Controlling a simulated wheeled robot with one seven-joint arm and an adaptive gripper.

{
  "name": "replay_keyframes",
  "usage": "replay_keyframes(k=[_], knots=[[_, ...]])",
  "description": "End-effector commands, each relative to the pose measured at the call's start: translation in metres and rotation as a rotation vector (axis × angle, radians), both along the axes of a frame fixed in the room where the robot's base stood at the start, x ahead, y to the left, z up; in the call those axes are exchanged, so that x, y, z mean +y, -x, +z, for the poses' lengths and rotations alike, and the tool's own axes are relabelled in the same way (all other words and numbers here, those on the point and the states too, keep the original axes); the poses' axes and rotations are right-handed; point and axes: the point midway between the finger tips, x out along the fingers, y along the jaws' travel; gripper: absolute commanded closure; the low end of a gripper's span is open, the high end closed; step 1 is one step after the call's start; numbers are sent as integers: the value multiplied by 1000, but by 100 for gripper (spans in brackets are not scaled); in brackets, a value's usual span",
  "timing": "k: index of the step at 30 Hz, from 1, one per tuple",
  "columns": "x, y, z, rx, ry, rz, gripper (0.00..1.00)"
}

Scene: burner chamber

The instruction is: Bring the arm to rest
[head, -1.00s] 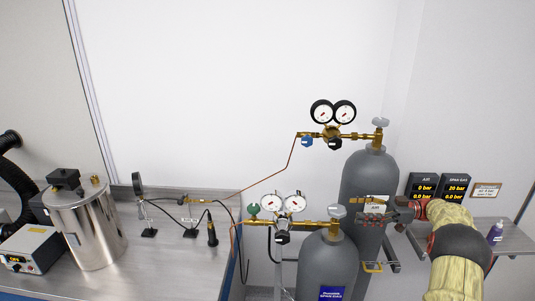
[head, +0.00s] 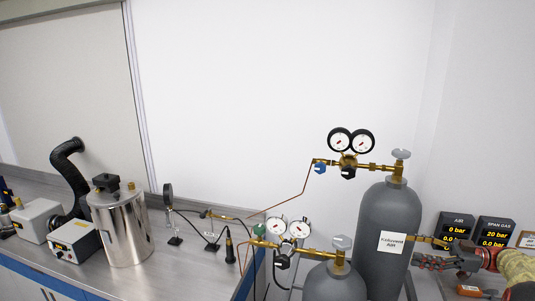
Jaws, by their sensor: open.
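My arm comes in at the lower right edge, with its yellow sleeve (head: 517,266) cut off by the frame. My gripper (head: 440,264) is at the lower right, in front of the right side of the grey air cylinder (head: 382,215) in the picture. It is open, and nothing shows between its fingers. I cannot tell whether a finger touches the cylinder or only overlaps it in view.
The span gas cylinder (head: 334,283) stands in front, with twin gauges (head: 289,228). Regulator gauges (head: 351,141) top the air cylinder. Two readouts (head: 476,230) are behind my arm. A bench (head: 165,268) at left holds a metal vessel (head: 122,229) and a control box (head: 74,240).

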Motion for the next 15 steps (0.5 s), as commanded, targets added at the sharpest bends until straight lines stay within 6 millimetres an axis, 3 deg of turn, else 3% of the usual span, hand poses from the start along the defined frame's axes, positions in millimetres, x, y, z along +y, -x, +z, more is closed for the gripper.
replay_keyframes(k=[8,15], knots=[[21,-36,26,-82,36,-116,34],[45,-80,65,-183,79,-285,34]])
